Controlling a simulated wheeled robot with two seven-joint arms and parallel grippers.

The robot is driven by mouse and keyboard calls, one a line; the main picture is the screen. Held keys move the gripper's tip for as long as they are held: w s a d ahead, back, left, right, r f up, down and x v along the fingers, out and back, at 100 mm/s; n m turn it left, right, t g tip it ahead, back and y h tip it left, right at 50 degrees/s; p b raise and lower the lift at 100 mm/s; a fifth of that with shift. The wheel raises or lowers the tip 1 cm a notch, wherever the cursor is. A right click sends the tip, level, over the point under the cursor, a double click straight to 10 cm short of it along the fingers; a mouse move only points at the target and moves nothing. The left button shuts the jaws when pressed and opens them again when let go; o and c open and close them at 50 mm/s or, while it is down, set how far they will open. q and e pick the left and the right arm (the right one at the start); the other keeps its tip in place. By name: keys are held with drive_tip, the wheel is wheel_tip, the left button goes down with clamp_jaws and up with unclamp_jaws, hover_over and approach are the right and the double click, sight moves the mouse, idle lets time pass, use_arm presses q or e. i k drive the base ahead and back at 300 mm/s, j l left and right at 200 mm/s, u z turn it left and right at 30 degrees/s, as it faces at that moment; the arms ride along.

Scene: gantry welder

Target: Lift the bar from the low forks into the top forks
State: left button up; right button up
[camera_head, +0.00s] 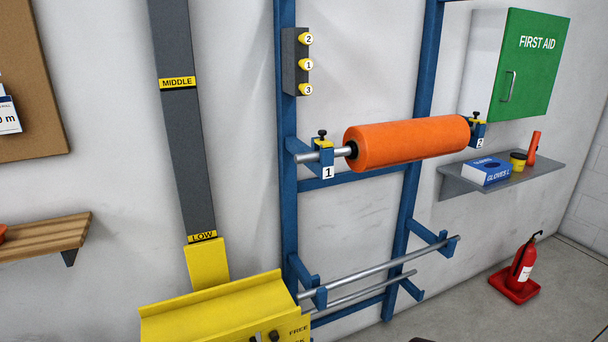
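A bare grey bar (385,265) lies across the low forks, the left one (308,280) and the right one (432,240), on the blue rack. The top forks carry an orange roll (410,142) on a grey bar (304,157). The left top fork (322,152) is labelled 1 and the right top fork (477,130) is labelled 2. Each has a yellow clamp with a black knob; I cannot tell whether the clamps are closed. Neither of my grippers is in view.
A second thin rod (362,291) runs below the bare bar. A yellow carriage (215,308) stands at the lower left by a column marked LOW and MIDDLE. A grey shelf (455,181) holds a glove box (487,172). A red extinguisher (522,262) stands on the floor at right.

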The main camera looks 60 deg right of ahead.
sight(304, 295)
drive_tip(key=z, duration=2.4)
